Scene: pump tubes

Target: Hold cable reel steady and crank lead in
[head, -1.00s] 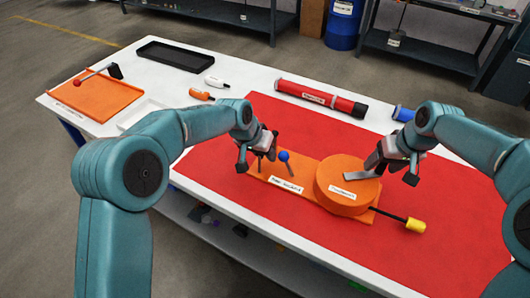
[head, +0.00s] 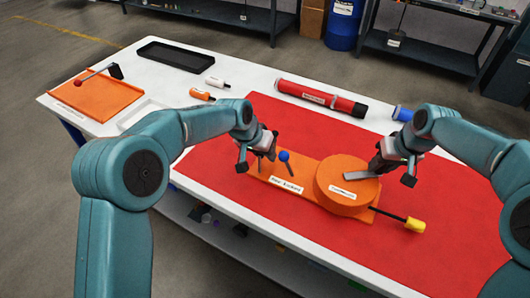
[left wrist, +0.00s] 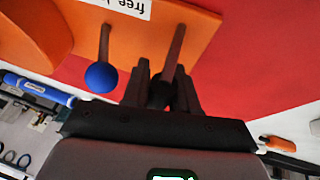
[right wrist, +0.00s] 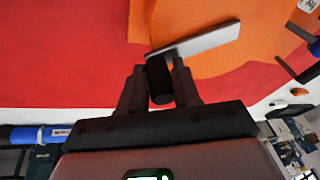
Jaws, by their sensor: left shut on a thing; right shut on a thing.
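The orange cable reel is a round drum (head: 338,203) on a flat orange base (head: 305,168), lying on the red mat. My left gripper (head: 258,158) is shut on a thin brown post (left wrist: 176,45) standing at the base's left end. A blue-knobbed lever (head: 284,157) stands beside it, apart from the jaws. My right gripper (head: 390,170) is shut on the black handle (right wrist: 159,80) of the grey crank arm (head: 360,175), over the drum's right side. A black lead with a yellow end (head: 414,225) sticks out at the right of the base.
A red cylinder (head: 322,98) and a blue item (head: 402,114) lie behind the mat. White and orange bottles (head: 201,94), a black tray (head: 175,57) and an orange tray (head: 95,103) are farther left. The mat in front of the base is clear.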

